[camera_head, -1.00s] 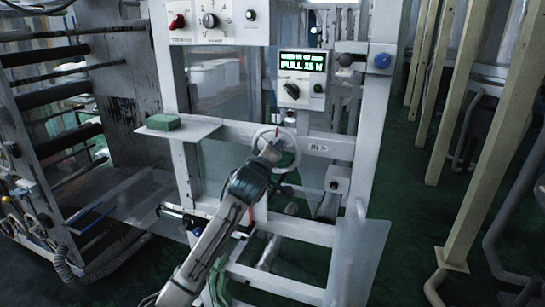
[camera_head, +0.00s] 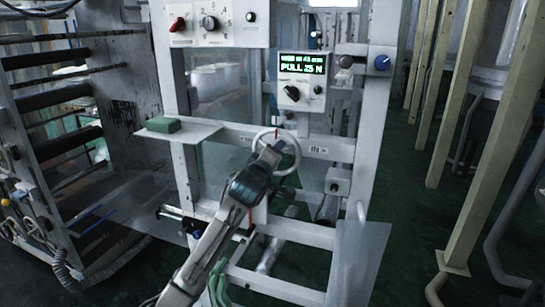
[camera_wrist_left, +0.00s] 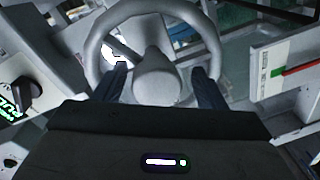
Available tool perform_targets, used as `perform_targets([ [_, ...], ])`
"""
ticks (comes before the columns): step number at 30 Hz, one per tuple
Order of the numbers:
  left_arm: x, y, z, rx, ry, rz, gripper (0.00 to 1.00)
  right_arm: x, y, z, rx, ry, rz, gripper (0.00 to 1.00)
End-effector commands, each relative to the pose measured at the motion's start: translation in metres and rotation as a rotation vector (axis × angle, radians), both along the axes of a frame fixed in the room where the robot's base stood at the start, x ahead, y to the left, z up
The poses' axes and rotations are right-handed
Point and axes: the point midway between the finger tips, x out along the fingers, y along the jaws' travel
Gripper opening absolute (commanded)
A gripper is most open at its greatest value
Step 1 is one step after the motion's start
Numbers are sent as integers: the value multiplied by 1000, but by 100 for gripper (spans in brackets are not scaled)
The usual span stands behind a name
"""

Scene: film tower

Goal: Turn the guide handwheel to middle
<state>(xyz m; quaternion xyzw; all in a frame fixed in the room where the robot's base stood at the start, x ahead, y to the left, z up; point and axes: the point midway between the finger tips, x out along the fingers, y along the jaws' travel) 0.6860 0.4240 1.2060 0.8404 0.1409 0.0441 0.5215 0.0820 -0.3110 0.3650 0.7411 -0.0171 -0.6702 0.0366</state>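The guide handwheel (camera_head: 294,153) is a pale grey ring with a thick hub, mounted on the white frame's crossbar. It also fills the top of the left wrist view (camera_wrist_left: 95,45). My left gripper (camera_head: 272,150) is at the wheel's front. In the wrist view its dark fingers (camera_wrist_left: 160,84) are spread either side of the hub (camera_wrist_left: 156,76), with gaps to it. Whether they touch the rim or spokes is unclear. A red mark shows at the wheel's top. A display (camera_head: 303,66) has green text, apparently "WEB IN 41 mm, PULL 25 N". My right gripper is not visible.
A plate marked "IN" (camera_head: 316,149) is right of the wheel. A white scale plate with green and red marks (camera_wrist_left: 284,72) shows in the wrist view. A green block (camera_head: 163,124) lies on a shelf (camera_head: 198,132) at left. Rollers stand far left, beige posts right.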

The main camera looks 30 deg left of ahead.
Motion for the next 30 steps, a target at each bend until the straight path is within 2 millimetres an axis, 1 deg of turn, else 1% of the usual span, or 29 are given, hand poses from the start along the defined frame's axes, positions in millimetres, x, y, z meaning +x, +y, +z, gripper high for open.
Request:
perform_targets([
  [9, -1, 0, 3, 4, -6, 1, 64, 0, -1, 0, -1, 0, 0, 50],
  [13, -9, -2, 3, 5, -6, 2, 64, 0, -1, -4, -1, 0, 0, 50],
  [17, -29, -8, 2, 8, -8, -1, 64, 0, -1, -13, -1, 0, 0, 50],
  [24, -75, -23, 6, 7, -7, 0, 64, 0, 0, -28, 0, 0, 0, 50],
  [27, -89, -27, 7, 7, -5, 0, 64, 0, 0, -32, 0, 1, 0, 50],
  [30, -98, -30, 8, 5, -5, 0, 64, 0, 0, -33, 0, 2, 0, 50],
])
